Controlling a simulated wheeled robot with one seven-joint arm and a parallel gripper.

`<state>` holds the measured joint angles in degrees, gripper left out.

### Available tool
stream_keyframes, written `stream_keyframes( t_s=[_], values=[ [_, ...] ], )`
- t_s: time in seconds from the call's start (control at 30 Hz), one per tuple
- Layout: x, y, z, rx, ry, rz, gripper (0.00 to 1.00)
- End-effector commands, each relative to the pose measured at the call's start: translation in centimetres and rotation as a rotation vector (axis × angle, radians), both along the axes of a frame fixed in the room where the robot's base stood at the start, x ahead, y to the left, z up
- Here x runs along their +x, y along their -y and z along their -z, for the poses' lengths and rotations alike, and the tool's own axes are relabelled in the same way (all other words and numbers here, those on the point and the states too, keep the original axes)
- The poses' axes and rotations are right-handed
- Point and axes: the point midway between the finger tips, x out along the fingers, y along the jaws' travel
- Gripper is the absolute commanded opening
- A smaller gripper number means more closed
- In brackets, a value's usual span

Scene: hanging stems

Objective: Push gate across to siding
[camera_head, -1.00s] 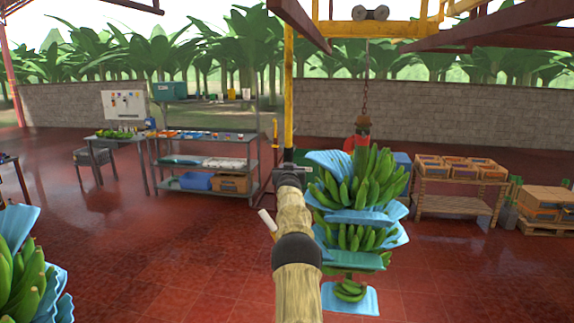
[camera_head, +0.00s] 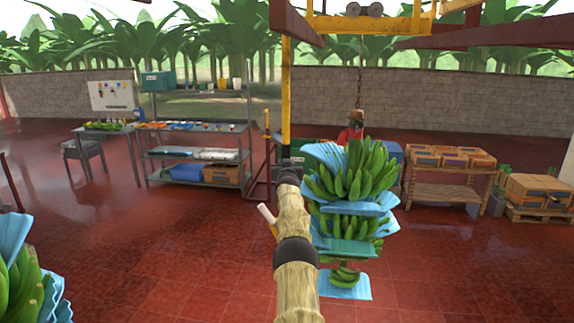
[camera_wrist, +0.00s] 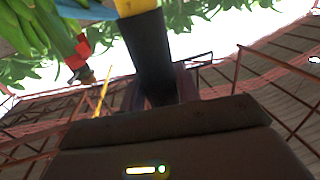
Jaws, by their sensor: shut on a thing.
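A yellow pole (camera_head: 286,95) hangs from the overhead steelwork, with a black grip at its lower end. I take this to be the handle of the gate. In the wrist view the black grip (camera_wrist: 152,50) rises from between my fingers, with yellow above it. My gripper (camera_head: 288,168) is shut on this grip at the end of my outstretched arm. The yellow overhead rail (camera_head: 385,26) carries a trolley (camera_head: 362,9). The gate's upper joint and the siding cannot be told apart clearly among the beams.
A green banana bunch (camera_head: 350,205) with blue sheets hangs on a chain just right of my arm. Shelves (camera_head: 195,150) stand left, crates on a rack (camera_head: 450,160) right. Another bunch (camera_head: 25,285) is at lower left.

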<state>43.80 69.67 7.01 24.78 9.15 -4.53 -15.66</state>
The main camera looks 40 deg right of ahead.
Motion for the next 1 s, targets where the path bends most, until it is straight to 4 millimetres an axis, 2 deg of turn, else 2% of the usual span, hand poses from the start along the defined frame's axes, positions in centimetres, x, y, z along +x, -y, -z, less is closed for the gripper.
stream_keyframes(
  t_s=[0.07, 0.1, 0.2, 0.63, 1.0],
  values=[
    [0.0, 0.0, 0.2, 0.001, -0.004, 0.0, 0.0],
    [0.0, 0.0, 0.3, 0.001, -0.004, 0.0, 0.34],
    [0.0, 0.0, 0.2, 0.001, -0.004, 0.0, 0.53],
    [-0.2, 0.0, 0.2, 0.0, -0.001, 0.001, 0.53],
    [-1.2, -1.0, 0.5, -0.001, -0.001, 0.001, 0.53]
  ],
)
